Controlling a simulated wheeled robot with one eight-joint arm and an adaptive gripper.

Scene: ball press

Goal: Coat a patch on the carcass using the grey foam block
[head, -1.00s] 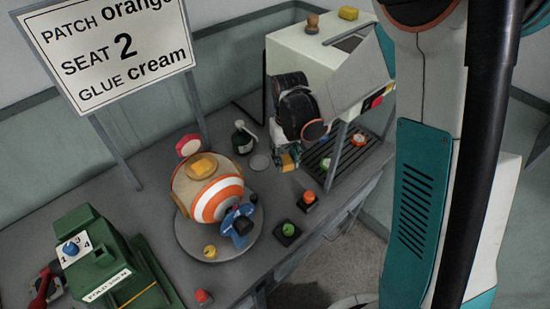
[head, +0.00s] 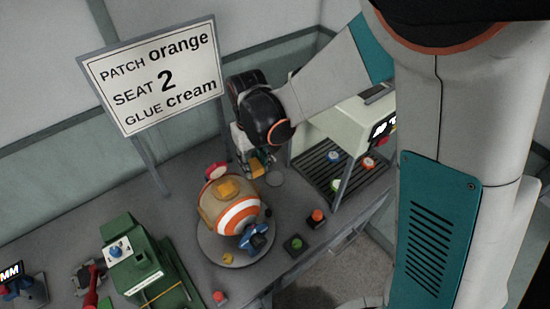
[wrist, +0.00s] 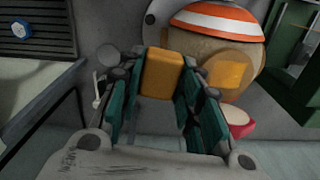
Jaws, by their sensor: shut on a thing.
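The carcass (head: 240,219) is a ball with orange and white bands and tan areas, on a round grey turntable (head: 208,248). A square yellow-orange patch (head: 228,188) lies on its tan upper part; the patch also shows in the wrist view (wrist: 230,73). My gripper (head: 256,167) is behind and slightly right of the carcass, apart from it. It is shut on a yellow-orange block (wrist: 161,74), which sits between the teal fingers. I cannot make out a grey foam block; the held block looks yellow-orange.
A sign (head: 150,75) reads patch orange, seat 2, glue cream. A green machine (head: 140,265) stands left. A slatted tray (head: 315,160) with coloured discs is at right. A blue part (head: 254,237) sits at the carcass front. Small button boxes (head: 295,244) line the table's front.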

